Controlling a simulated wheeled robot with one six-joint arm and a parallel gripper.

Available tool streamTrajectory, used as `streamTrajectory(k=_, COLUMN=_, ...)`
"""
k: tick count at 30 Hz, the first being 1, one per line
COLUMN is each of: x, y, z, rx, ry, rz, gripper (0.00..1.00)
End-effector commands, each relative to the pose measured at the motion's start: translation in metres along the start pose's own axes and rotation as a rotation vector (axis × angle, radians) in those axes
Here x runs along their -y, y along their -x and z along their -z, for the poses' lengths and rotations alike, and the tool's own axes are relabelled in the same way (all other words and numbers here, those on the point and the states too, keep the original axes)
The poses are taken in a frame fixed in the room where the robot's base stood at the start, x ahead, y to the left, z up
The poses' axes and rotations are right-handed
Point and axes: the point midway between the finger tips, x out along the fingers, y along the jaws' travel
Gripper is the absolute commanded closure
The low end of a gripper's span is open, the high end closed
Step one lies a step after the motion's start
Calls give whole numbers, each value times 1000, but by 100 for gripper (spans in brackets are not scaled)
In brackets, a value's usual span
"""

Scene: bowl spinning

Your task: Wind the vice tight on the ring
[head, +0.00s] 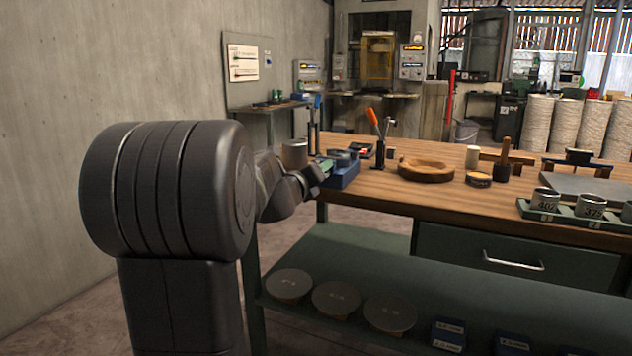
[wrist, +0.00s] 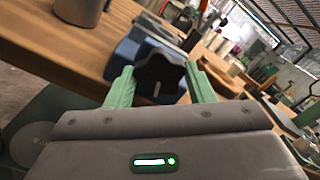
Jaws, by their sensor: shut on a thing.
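The blue vice (head: 344,177) sits at the left end of the wooden bench, and its blue body shows in the wrist view (wrist: 128,48). A black lobed knob (wrist: 158,72) with a pale mark faces my wrist camera. My gripper (wrist: 160,78) is shut on this knob, with one green finger on each side. In the head view my gripper (head: 323,170) is at the vice's near left side, small and partly hidden by my arm. A dark grey round shape on top of the vice may be the ring (head: 345,155); its fit between the jaws cannot be told.
A grey metal cup (head: 294,153) stands just left of the vice, close to my wrist. A stand with an orange-handled tool (head: 376,135) and a round wooden dish (head: 426,169) are to the right. Marked cups (head: 546,201) sit on a green tray farther right.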

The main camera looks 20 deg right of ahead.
Motion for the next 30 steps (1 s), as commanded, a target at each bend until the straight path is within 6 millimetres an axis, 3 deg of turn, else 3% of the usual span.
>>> streamTrajectory(k=18, x=-2, y=0, z=4, rx=-1, ry=-585, rz=1, gripper=74)
streamTrajectory(k=30, x=-2, y=0, z=4, rx=-3, ry=-885, rz=1, gripper=74)
